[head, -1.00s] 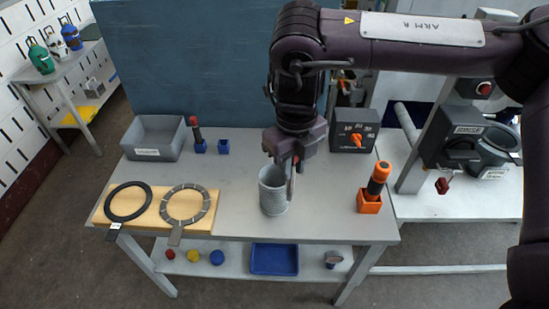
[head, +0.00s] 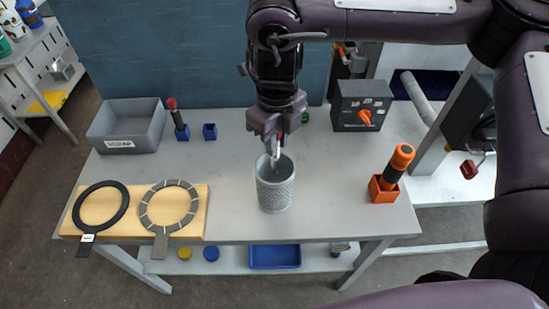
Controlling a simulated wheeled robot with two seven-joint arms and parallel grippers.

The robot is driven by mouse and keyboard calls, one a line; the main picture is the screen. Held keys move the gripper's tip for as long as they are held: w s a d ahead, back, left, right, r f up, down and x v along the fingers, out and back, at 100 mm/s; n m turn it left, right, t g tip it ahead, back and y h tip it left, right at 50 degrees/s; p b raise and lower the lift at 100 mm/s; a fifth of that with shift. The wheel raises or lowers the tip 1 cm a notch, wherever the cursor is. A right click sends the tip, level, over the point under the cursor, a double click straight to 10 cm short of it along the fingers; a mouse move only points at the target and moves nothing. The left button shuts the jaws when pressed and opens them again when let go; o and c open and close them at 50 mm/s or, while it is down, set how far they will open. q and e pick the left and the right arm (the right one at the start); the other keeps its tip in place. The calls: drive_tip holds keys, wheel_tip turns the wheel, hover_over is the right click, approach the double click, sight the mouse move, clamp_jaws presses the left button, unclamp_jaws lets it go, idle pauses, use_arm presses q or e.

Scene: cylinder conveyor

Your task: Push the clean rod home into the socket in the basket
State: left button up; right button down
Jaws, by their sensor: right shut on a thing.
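A grey mesh basket (head: 275,194) stands upright on the table at the middle of the head view. My right gripper (head: 275,154) points down at the basket's mouth, shut on a thin grey piece that I take for the clean rod. The fingers and the rim hide most of the rod, so I cannot tell how deep it sits. The socket inside the basket is hidden. My left gripper is not in view.
A grey bin (head: 128,126) and small blue holders (head: 210,132) stand at the back left. Two ring tools lie on a wooden board (head: 195,225). An orange holder (head: 383,190) with an orange-black handle stands at right, a dial box (head: 362,106) behind. The table around the basket is mostly clear.

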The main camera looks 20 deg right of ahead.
sight(276, 160)
drive_tip(key=f+b, duration=0.2)
drive_tip(key=f, duration=0.1)
drive_tip(key=f+b, duration=0.1)
drive_tip(key=shift+w+f, duration=0.25)
drive_tip(key=shift+f, duration=0.3)
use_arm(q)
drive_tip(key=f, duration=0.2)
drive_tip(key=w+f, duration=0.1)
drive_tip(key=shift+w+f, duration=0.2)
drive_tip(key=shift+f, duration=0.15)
use_arm(e)
drive_tip(key=shift+r+p, duration=0.2)
drive_tip(key=shift+p, duration=0.3)
use_arm(q)
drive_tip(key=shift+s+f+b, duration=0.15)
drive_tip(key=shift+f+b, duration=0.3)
drive_tip(key=shift+b, duration=0.35)
use_arm(e)
drive_tip(key=shift+f, duration=1.25)
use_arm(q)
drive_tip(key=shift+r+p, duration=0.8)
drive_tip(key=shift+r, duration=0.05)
